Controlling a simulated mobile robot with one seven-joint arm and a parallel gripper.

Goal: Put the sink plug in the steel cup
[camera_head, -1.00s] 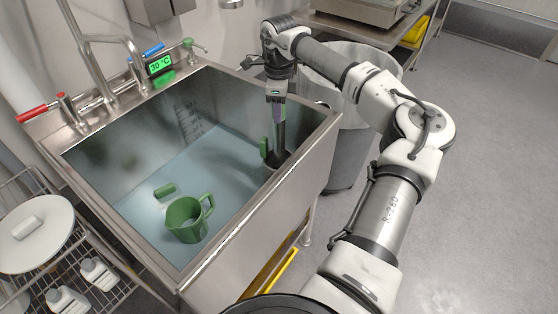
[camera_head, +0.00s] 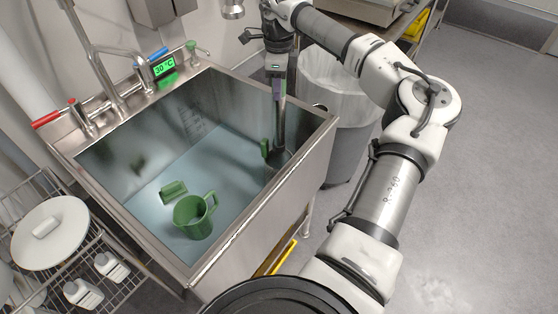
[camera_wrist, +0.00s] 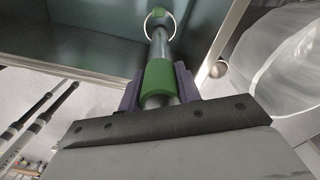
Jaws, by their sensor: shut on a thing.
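My gripper (camera_head: 277,92) is above the right end of the sink. Its purple fingers (camera_wrist: 130,96) are shut on the green sleeve (camera_wrist: 158,80) of a steel rod (camera_wrist: 161,48). In the head view the rod (camera_head: 281,125) hangs down into the sink. A thin pale ring (camera_wrist: 158,25) and a small green part (camera_wrist: 158,10) show at its far end. In the head view a green piece (camera_head: 264,148) and a dark grey form stand beside the rod's lower end. I cannot tell which of these are the sink plug or the steel cup, or whether they touch.
A green mug (camera_head: 193,216) and a small green block (camera_head: 173,190) are in the sink (camera_head: 225,240). Taps and a 30 °C display (camera_head: 163,67) line its back edge. A bin (camera_head: 345,130) stands right of it, a wire rack (camera_head: 112,240) left.

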